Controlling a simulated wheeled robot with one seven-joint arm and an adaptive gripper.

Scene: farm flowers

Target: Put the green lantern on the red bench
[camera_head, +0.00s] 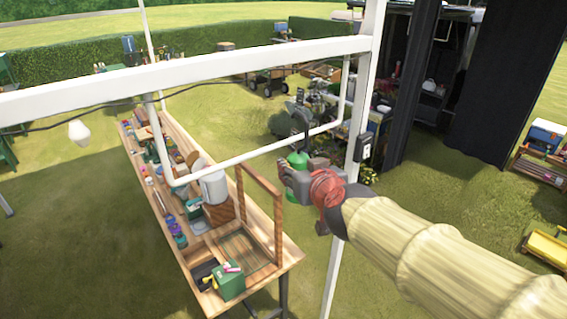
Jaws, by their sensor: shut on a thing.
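My gripper (286,175) is at the end of my arm, right of the middle, in the air beyond the right side of the long wooden table. It is shut on the green lantern (298,159), whose rounded green top shows above the gripper, with a bit of green below. The gripper hides the lantern's middle. I cannot clearly make out a red bench; a reddish-brown slatted piece (537,172) at the right edge may be it, with a blue and white box (546,134) on or behind it.
A long wooden table (262,287) with tools, pots and a green box (229,281) stands left of centre. A white post (366,100) and crossbar (200,79) frame the near view. Dark curtains (500,90) hang at the right. A yellow cart (548,246) stands lower right. Open grass lies between.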

